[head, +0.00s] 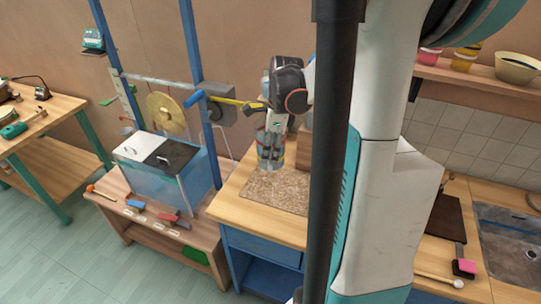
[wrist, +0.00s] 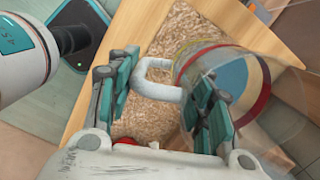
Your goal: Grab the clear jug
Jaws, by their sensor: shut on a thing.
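The clear jug (head: 270,152) is over the speckled mat at the back of the wooden counter in the head view. In the wrist view the clear jug (wrist: 222,62) has a see-through body, a reddish rim band and a pale handle. I cannot tell whether the jug's base touches the mat.
The speckled mat (head: 272,192) lies on the wooden counter (head: 230,207). A wooden block (head: 304,148) stands close right of the jug. A water tank (head: 165,180) and a yellow disc (head: 165,113) on a blue frame are to the left. The sink (head: 510,245) is at right.

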